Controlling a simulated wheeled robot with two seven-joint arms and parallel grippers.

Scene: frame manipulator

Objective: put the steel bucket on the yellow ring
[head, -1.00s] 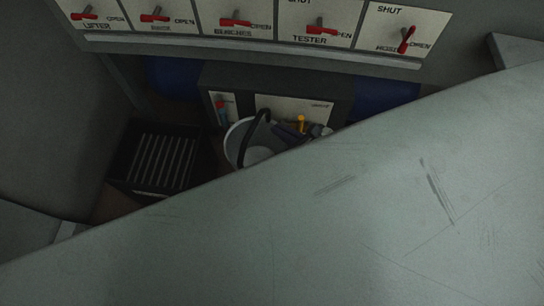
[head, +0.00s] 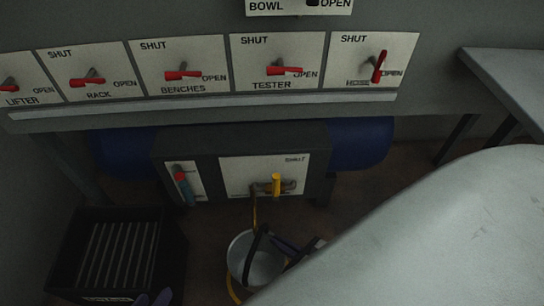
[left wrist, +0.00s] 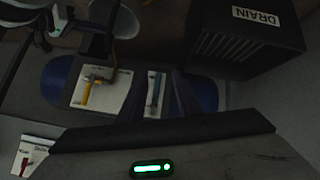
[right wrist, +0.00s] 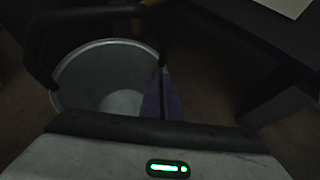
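The steel bucket (head: 262,268), pale and round with a raised black handle (head: 256,247), stands low in front of the panel. A yellow curved edge (head: 232,288), likely the yellow ring, shows at its lower left; how they touch is hidden. My right gripper (head: 287,243), with purple fingers, is at the bucket's right side, by the handle. In the right wrist view the bucket (right wrist: 100,88) fills the left and the fingers (right wrist: 161,95) lie close together at its rim; their grip is unclear. My left gripper (head: 152,298) is left of the bucket, low; its opening is unclear.
A black slatted box (head: 115,255) stands at the left, marked DRAIN in the left wrist view (left wrist: 245,30). A low panel (head: 245,170) with yellow and red-blue handles is behind the bucket. A row of red switches (head: 180,75) is above. A grey table (head: 505,85) is at right.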

